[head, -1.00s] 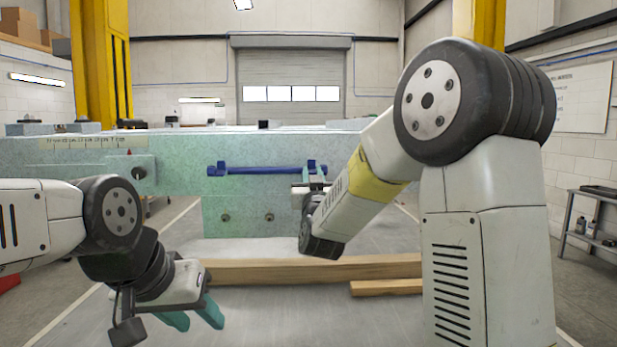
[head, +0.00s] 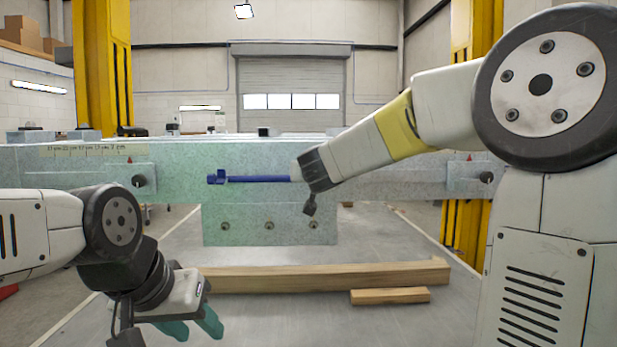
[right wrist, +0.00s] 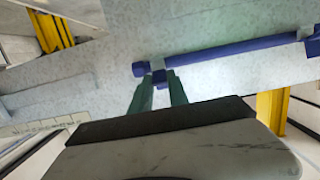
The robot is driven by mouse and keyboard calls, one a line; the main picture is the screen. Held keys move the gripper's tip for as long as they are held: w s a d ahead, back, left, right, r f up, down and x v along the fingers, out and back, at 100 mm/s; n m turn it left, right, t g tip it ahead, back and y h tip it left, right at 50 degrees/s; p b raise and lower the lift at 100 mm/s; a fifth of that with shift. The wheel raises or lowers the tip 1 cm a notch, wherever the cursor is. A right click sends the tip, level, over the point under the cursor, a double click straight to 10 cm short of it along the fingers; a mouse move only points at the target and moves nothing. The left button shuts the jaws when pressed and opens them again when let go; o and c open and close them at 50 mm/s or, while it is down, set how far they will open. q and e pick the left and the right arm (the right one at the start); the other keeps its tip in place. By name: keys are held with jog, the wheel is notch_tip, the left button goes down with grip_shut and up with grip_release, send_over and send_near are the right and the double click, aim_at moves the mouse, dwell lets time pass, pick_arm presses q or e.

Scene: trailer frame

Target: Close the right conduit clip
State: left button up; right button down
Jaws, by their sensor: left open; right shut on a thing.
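A blue conduit (head: 255,179) runs along the face of the pale green trailer frame beam. A blue clip (head: 216,177) holds its left end. The right conduit clip is hidden behind my right wrist in the head view. In the right wrist view, a blue clip (right wrist: 140,69) sits at the near end of the conduit, and my right gripper (right wrist: 158,80) has its green fingers shut on a small blue part of it. Whether the clip is closed cannot be told. My left gripper (head: 192,328) is open and empty at the lower left, well away from the beam.
Two wooden beams (head: 320,277) lie on the floor below the frame. A lower plate (head: 270,228) with several bolts hangs under the conduit. Studs stick out on both sides, the right one (head: 486,178) near my right forearm.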

dwell(0.4)
jog(key=c, duration=1.3)
grip_release()
jog(key=shift+o, duration=0.2)
jog(key=s+r, duration=0.1)
jog(key=s, duration=0.6)
jog(key=shift+s+r, duration=0.25)
jog(key=shift+r, duration=0.15)
